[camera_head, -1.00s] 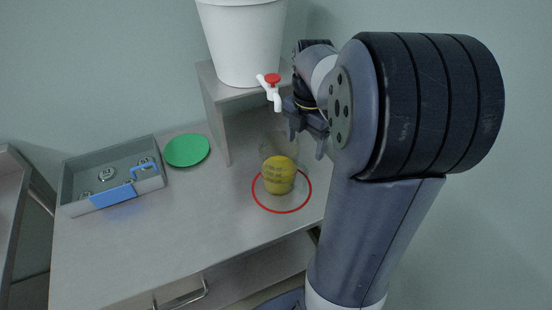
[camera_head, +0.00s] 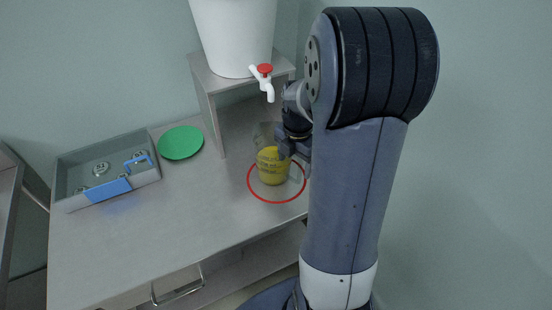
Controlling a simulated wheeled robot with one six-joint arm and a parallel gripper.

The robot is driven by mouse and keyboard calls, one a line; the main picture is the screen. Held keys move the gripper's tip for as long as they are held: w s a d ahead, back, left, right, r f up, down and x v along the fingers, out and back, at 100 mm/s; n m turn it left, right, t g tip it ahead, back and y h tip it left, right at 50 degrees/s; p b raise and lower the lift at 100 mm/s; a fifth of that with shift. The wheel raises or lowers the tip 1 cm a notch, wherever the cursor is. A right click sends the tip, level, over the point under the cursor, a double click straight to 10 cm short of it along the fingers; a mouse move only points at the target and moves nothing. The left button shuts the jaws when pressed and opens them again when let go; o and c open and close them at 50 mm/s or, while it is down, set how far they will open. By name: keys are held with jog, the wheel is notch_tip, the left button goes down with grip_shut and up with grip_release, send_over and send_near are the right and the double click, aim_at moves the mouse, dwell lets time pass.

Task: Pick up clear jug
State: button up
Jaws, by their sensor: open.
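The clear jug (camera_head: 272,166) stands upright on the steel table inside a red ring (camera_head: 262,199), with yellow content in its lower part. Its clear upper part is faint, and my gripper covers some of its right side. My gripper (camera_head: 293,150) is open, low at the jug's upper right. I cannot tell whether the fingers touch the jug or are around it.
A white bucket (camera_head: 235,35) with a red-handled tap (camera_head: 263,80) stands on a steel riser (camera_head: 206,105) behind the jug. A green disc (camera_head: 180,142) and a grey tray (camera_head: 72,178) with a blue clip (camera_head: 109,188) lie at left. The table's front left is clear.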

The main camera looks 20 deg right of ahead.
jog(key=shift+c, duration=0.5)
jog(key=c, duration=1.3)
grip_shut()
jog(key=shift+r, duration=0.25)
